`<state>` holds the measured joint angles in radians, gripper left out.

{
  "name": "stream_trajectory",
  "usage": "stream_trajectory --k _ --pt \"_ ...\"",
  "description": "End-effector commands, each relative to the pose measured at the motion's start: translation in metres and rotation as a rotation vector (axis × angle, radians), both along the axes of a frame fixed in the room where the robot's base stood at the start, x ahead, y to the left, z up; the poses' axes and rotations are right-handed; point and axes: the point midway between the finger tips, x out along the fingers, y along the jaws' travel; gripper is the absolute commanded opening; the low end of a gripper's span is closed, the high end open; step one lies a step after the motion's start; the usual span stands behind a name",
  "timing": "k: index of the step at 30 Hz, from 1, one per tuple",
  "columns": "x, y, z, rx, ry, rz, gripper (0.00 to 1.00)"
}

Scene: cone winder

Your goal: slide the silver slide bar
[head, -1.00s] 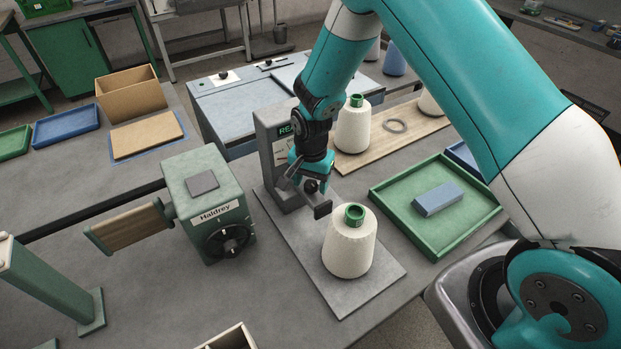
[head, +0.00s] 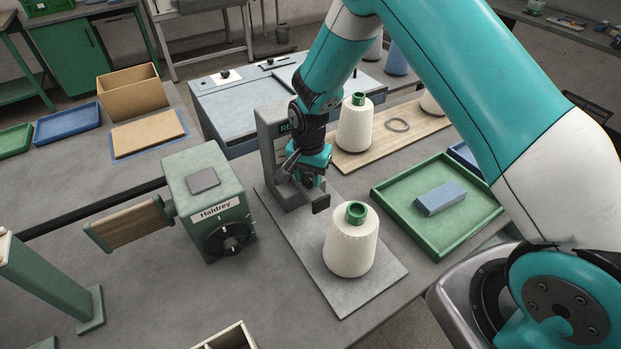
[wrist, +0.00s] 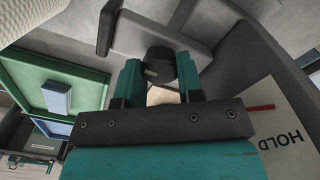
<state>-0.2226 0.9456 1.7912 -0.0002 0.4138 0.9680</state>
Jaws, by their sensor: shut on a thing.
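The silver slide bar (head: 321,204) shows as a short grey end beside the grey upright stand (head: 270,140), above the stand's base plate; the rest is hidden behind my gripper. My gripper (head: 310,180) is at the front of the stand, pointing down. In the wrist view its teal fingers are shut on a dark round knob (wrist: 160,67), and the grey bar (wrist: 160,38) shows just beyond the knob. A panel marked HOLD (wrist: 280,135) is on the stand at the right of that view.
A white yarn cone (head: 351,248) with a green top stands close by on the grey base plate (head: 350,297). A green tray (head: 440,248) with a blue block is to the right. A green box marked Haldrey (head: 200,180) is to the left.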

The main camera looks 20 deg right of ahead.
Motion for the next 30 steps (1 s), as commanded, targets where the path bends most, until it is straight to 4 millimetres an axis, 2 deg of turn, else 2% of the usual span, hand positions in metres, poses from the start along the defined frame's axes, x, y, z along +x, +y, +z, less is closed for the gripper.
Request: stream_trajectory --k 2,3,5,6,14,19,23,30 --pt "0.004 0.001 0.001 0.003 -0.015 0.000 0.00" --pt "0.005 0.001 0.001 0.003 -0.015 0.000 0.43" --pt "0.004 0.001 0.001 0.003 -0.015 0.000 0.57" --pt "0.004 0.001 0.001 0.003 -0.014 0.000 0.60" --pt "0.003 0.000 0.002 0.002 -0.011 -0.001 0.60" --pt "0.004 0.000 0.016 0.003 -0.014 -0.001 0.60" --pt "0.004 0.000 0.043 0.004 -0.017 -0.001 0.60" --pt "0.004 0.001 0.105 0.004 -0.018 -0.001 0.60"
